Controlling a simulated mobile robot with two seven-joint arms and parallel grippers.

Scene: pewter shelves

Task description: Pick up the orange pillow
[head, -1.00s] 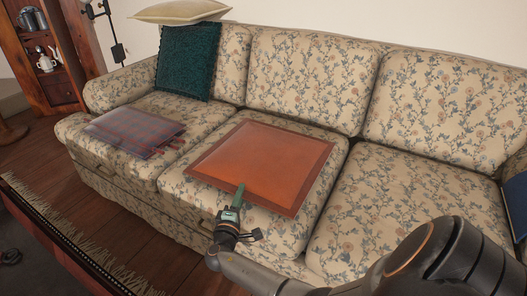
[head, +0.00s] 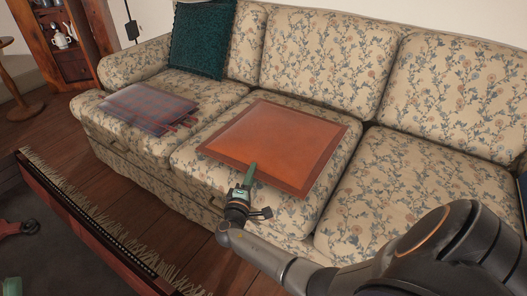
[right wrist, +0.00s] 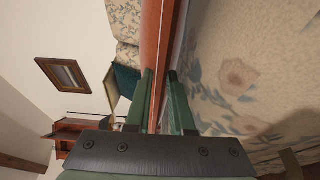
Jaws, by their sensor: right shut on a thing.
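The orange pillow (head: 272,140), square with a darker red-brown border, lies on the middle seat of the floral sofa. My right gripper (head: 252,168) is at its front edge, shut on that edge. In the right wrist view the pillow (right wrist: 154,42) runs edge-on between the two green fingers (right wrist: 160,80). The pillow appears to rest flat on the seat; any gap under it is too small to tell. A small green piece (head: 12,286) at the bottom left corner looks like a fingertip of my left gripper; its jaws are hidden.
The floral sofa (head: 385,195) fills the back. A plaid pillow (head: 147,107) lies on its left seat, a teal pillow (head: 202,38) behind. A fringed rug edge (head: 100,225) and dark wooden floor are in front. The right seat is clear.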

